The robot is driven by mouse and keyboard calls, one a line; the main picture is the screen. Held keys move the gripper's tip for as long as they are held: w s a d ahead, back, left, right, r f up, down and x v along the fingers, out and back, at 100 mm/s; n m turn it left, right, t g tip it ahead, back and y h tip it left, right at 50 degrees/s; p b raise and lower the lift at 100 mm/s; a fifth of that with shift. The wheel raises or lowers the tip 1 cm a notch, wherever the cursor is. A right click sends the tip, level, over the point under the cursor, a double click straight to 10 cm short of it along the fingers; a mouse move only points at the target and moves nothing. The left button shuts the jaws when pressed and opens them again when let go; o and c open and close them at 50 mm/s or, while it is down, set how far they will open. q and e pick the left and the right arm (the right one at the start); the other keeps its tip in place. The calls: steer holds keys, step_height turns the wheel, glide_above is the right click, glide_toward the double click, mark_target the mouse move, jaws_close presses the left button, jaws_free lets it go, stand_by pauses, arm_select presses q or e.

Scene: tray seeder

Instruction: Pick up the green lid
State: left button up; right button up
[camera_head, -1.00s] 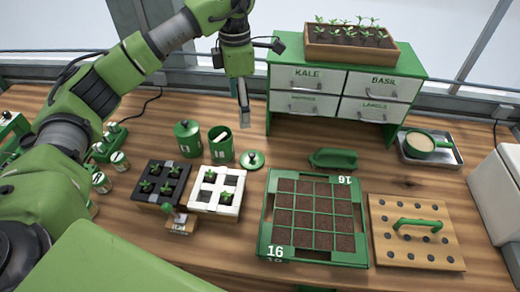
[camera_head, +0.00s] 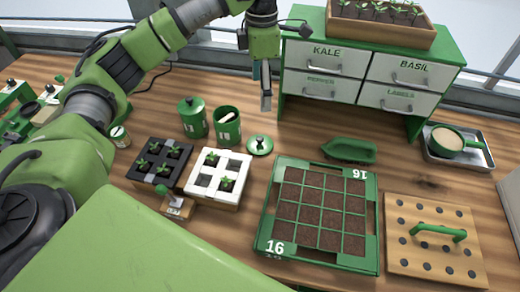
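The green lid (camera_head: 260,145) is a small round disc with a knob. It lies on the wooden table, just right of an open green canister (camera_head: 227,126) with something white inside. A second green canister (camera_head: 192,118) to the left has its own lid on. My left gripper (camera_head: 265,101) hangs above and behind the green lid, fingers pointing down, apart from it. Its fingers appear close together in line, so the gap between them cannot be judged. My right gripper is out of view.
A drawer cabinet (camera_head: 347,107) stands behind the lid. A black seedling tray (camera_head: 139,173) and a white one (camera_head: 208,200) sit in front left. A green scoop (camera_head: 349,150), a seed tray (camera_head: 262,239) and a wooden dibble board (camera_head: 398,262) lie to the right.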

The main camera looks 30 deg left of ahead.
arm_select(q)
steer(key=b, duration=0.4)
glide_toward(260, 139)
steer(key=f, duration=0.1)
steer(key=f+p, duration=0.1)
steer(key=f, duration=0.1)
steer(key=f+p, duration=0.1)
steer(key=shift+w+f, duration=0.35)
steer(key=shift+f, duration=0.05)
steer(key=f, duration=0.1)
steer(key=f+p, duration=0.2)
steer(key=f, duration=0.1)
steer(key=shift+s+a+f, duration=0.1)
steer(key=shift+s, duration=0.2)
steer(key=shift+f, duration=0.5)
steer(key=c, duration=2.2)
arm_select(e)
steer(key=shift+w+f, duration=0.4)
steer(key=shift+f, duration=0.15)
